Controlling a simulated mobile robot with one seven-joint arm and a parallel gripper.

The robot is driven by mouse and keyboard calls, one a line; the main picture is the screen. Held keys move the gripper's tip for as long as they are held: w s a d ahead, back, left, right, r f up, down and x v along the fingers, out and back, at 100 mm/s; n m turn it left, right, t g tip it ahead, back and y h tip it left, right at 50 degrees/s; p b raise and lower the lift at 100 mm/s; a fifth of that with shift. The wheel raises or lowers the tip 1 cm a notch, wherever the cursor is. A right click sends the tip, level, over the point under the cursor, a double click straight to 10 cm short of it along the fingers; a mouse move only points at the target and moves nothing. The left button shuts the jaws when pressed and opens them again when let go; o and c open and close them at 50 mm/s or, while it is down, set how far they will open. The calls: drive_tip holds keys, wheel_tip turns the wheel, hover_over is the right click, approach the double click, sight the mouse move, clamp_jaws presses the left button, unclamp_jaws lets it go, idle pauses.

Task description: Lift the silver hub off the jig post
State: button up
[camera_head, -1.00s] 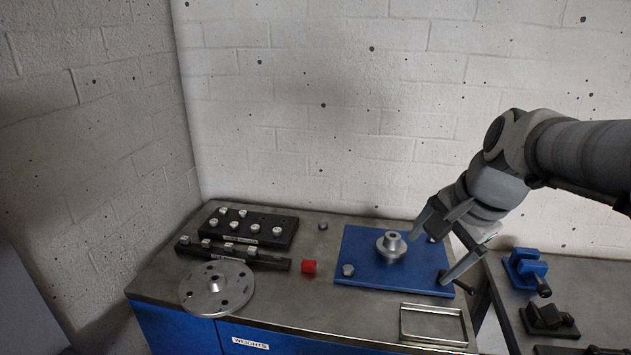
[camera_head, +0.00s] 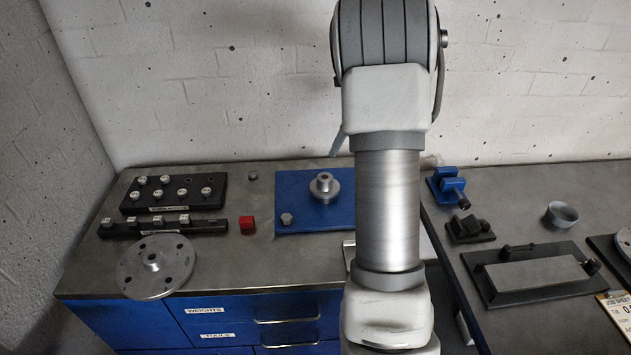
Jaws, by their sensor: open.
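The silver hub (camera_head: 324,187), a flanged disc with a raised collar, sits flange-down on the blue jig plate (camera_head: 308,219). The jig post is not distinct; the hub covers the place where it stands. My gripper (camera_head: 338,142) is mostly hidden behind my own arm, and one grey finger sticks out on the left, above the bench. It is open, with nothing seen in it, and in the picture this finger is above the hub and apart from it. My arm covers the right part of the plate.
A hex-headed piece (camera_head: 286,218) stands on the plate's left front. Blue (camera_head: 447,188) and black fixtures (camera_head: 470,228) stand on the right bench.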

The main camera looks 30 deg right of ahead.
sight(326, 178)
drive_tip(key=p+x, duration=0.1)
drive_tip(key=x, duration=1.5)
drive_tip(key=shift+s+a+f, duration=0.1)
drive_tip(key=shift+s+a, duration=0.05)
drive_tip(key=shift+s, duration=0.05)
clamp_jaws()
